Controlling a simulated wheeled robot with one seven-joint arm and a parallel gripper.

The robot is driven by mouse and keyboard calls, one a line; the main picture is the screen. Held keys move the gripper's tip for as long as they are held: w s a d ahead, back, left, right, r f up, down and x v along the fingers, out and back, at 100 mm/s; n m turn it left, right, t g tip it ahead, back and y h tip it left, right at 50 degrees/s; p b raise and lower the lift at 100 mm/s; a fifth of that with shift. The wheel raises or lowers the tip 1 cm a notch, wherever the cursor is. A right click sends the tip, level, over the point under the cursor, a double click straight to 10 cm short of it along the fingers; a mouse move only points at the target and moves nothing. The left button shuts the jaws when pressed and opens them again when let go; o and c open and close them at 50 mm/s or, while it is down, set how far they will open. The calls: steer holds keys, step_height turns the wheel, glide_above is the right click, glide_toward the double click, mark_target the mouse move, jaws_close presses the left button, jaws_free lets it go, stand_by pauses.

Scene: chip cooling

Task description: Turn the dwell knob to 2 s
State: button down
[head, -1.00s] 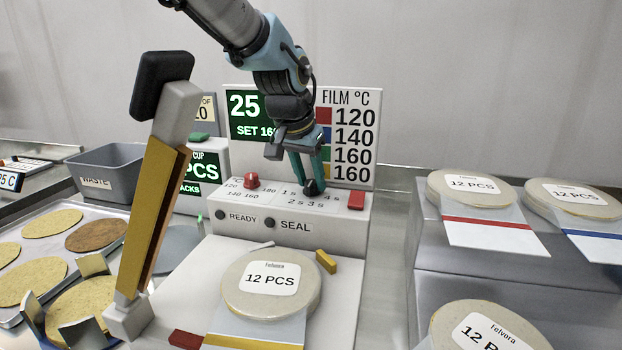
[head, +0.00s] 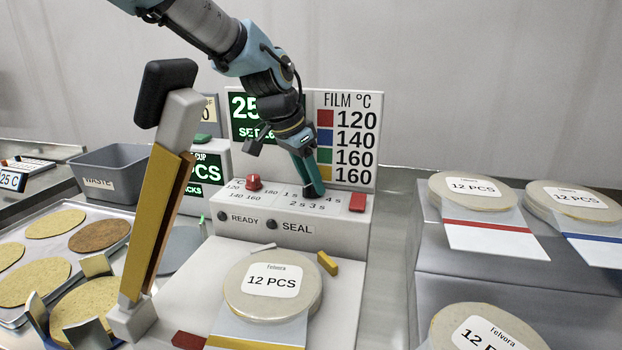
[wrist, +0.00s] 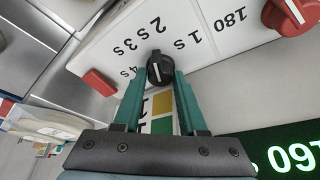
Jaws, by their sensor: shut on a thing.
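The dwell knob (wrist: 159,70) is a small black knob with a pale mark on its top. It sits among the printed labels 1 s, 2 s, 3 s and 4 s on the sealer's panel (head: 255,206). In the wrist view the pale mark faces roughly up the picture, towards the 2 s side; its exact setting is hard to tell. My gripper (wrist: 157,78) has its two teal fingers on either side of the knob, shut on it. In the head view my gripper (head: 314,188) leans down to the knob, and the fingers mostly hide it.
A red knob (head: 254,182) stands left of the dwell knob, and a red button (head: 357,202) is to its right. The display and film chart (head: 347,140) rise close behind. A tall lever (head: 160,200) stands at the front left. A round 12 PCS pack (head: 272,285) lies in front.

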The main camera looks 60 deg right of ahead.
steer(key=shift+c, duration=2.3)
jaws_free()
steer(key=b+v, duration=0.2)
steer(key=v, duration=0.8)
steer(key=shift+a+r, duration=0.2)
steer(key=shift+r, duration=0.15)
steer(key=shift+w, duration=0.15)
